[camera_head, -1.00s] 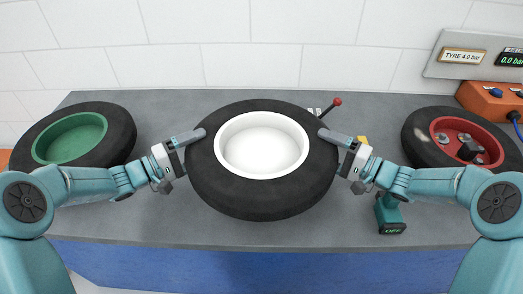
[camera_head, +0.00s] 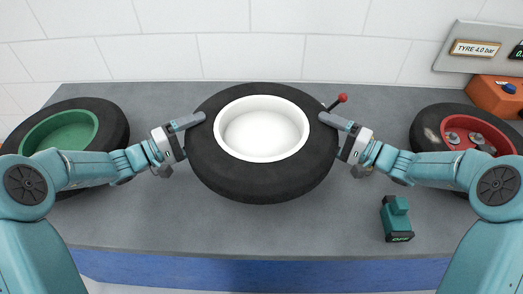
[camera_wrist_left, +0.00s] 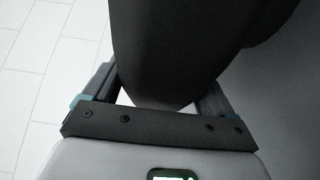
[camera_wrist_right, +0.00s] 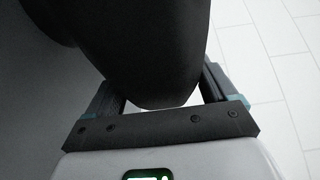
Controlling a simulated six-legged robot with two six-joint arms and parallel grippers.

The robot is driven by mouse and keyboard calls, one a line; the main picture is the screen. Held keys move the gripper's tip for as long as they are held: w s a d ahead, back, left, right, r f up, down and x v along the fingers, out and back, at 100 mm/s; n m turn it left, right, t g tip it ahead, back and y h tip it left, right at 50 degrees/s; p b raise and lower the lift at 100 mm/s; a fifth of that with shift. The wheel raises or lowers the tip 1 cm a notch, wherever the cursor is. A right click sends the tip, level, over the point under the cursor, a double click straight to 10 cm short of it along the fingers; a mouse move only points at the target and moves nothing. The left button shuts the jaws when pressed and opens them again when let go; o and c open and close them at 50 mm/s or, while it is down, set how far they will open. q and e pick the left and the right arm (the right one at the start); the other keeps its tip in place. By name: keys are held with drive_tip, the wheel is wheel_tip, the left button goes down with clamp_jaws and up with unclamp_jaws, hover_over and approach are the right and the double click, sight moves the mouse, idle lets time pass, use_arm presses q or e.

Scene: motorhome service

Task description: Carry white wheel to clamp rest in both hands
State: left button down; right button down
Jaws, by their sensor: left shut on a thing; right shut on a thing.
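The white wheel (camera_head: 262,126), a black tyre around a white rim, is held level above the grey bench in the middle of the head view. My left gripper (camera_head: 196,121) is shut on the tyre's left side, and my right gripper (camera_head: 328,119) is shut on its right side. Black tyre fills the space between the jaws in the left wrist view (camera_wrist_left: 175,50) and in the right wrist view (camera_wrist_right: 150,50). Of the clamp rest, only a lever with a red knob (camera_head: 341,99) seems to show behind the wheel; the wheel hides the rest.
A green-rimmed wheel (camera_head: 62,133) lies at the bench's left and a red-rimmed wheel (camera_head: 468,135) at its right. A teal power tool (camera_head: 396,218) stands front right. An orange box (camera_head: 497,95) and a gauge panel (camera_head: 480,48) are at the back right. The front middle of the bench (camera_head: 260,228) is clear.

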use_arm(q)
drive_tip(key=shift+w+r, duration=0.25)
drive_tip(key=shift+w, duration=0.2)
use_arm(e)
drive_tip(key=shift+w+d+r, duration=0.15)
drive_tip(key=shift+w+r, duration=0.1)
drive_tip(key=shift+w, duration=0.2)
use_arm(q)
drive_tip(key=shift+r, duration=0.1)
drive_tip(key=shift+s, duration=0.15)
use_arm(e)
drive_tip(key=shift+s+r, duration=0.15)
